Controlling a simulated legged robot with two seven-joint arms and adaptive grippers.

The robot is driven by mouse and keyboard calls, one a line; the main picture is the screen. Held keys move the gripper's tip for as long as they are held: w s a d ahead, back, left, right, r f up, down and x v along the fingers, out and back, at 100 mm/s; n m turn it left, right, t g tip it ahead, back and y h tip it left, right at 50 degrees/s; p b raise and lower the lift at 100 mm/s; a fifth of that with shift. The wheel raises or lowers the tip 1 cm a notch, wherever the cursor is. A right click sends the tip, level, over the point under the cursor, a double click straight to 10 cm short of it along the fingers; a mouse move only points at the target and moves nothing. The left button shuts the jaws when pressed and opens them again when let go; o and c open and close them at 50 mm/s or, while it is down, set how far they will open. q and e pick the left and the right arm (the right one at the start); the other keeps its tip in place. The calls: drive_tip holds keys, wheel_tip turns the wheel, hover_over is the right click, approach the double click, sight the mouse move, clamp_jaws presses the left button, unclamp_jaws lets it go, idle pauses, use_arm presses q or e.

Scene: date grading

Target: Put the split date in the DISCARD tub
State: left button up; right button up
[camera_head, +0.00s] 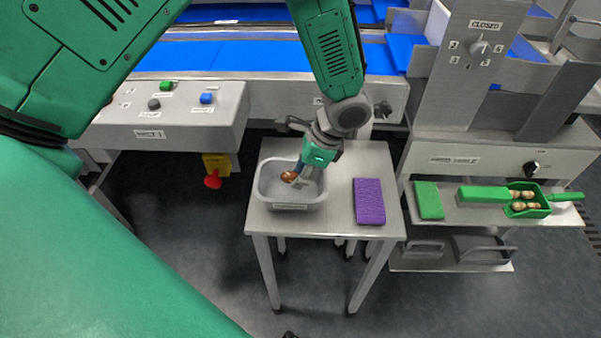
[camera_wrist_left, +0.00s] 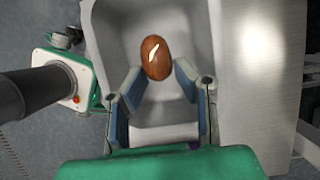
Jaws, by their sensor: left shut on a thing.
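The split date (camera_head: 288,176) is brown, and in the left wrist view (camera_wrist_left: 156,60) it shows a pale streak. My left gripper (camera_head: 297,177) is shut on it, with the date at the fingertips in the left wrist view (camera_wrist_left: 158,78). The gripper points down into a grey tub (camera_head: 268,203) on the small table, so the date is within the tub's outline. I cannot tell whether it touches the tub floor. The tub has a label on its front that is too small to read. My right gripper does not show.
A purple mat (camera_head: 369,201) lies right of the tub on the small table (camera_head: 336,221). A green pad (camera_head: 428,200) and a green tray (camera_head: 527,212) with several dates are on the right-hand shelf. A button panel (camera_head: 180,112) stands left, and a blue conveyor (camera_head: 240,57) runs behind.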

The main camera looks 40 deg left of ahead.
sight(296, 194)
use_arm(q)
drive_tip(key=shift+f+b, duration=1.25)
drive_tip(key=shift+f, duration=1.25)
idle(0.8)
drive_tip(key=o, duration=0.8)
drive_tip(key=shift+r, duration=0.1)
